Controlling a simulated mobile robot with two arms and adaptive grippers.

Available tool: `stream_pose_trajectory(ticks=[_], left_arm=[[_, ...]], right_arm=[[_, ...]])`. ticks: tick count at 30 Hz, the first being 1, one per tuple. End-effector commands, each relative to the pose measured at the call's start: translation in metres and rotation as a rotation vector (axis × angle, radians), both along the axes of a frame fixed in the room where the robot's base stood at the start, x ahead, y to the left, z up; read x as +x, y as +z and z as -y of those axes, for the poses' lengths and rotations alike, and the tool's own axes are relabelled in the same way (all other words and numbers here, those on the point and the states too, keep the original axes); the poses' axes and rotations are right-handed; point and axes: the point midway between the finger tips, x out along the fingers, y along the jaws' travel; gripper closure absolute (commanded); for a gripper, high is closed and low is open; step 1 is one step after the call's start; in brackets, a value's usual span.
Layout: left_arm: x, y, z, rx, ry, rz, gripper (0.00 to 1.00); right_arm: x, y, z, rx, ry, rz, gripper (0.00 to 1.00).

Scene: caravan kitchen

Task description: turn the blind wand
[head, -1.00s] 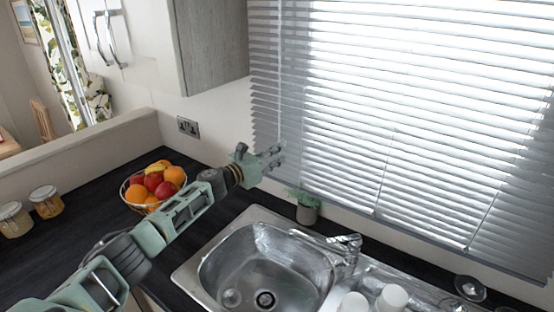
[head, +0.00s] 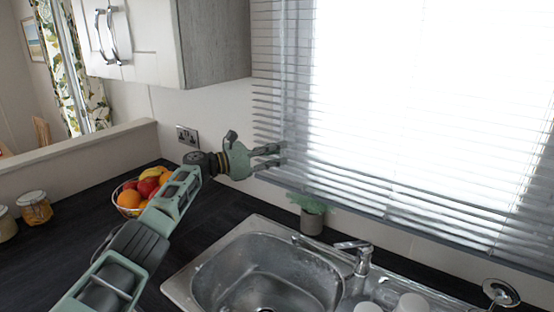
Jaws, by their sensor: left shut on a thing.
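The venetian blind (head: 345,188) hangs over the window at the right. Its slats look nearly level and bright light comes through the gaps. My left gripper (head: 277,155) is at the lower left part of the blind, its fingers pointing right and shut on the blind wand. The wand is too thin to make out clearly against the slats, and the fingers hide the part they hold. My right gripper is out of the picture.
A steel sink (head: 262,262) with a tap (head: 362,257) lies below the blind. A potted plant (head: 311,218) stands behind it. A fruit bowl (head: 128,197) and jars (head: 34,207) are on the dark counter. A wall cupboard (head: 215,50) hangs above left.

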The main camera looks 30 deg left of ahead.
Motion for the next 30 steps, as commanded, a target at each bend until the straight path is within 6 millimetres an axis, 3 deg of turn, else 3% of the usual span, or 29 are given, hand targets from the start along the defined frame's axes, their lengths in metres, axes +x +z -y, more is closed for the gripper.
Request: stream_pose_trajectory(ticks=[12,13,15,25,30], left_arm=[[0.001,0.004,-0.001,0.002,0.001,0.008,1.0],[0.001,0.004,-0.001,0.002,0.001,0.008,0.88],[0.001,0.004,-0.001,0.001,0.001,0.007,0.83],[-0.001,0.002,-0.001,0.0,-0.001,0.004,0.83],[-0.011,0.0,-0.01,0.001,0.0,0.002,0.83]], right_arm=[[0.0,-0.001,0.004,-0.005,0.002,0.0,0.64],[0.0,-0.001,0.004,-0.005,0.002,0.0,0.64],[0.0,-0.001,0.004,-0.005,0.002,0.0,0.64],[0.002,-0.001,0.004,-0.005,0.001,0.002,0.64],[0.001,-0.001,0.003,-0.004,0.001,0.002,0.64]])
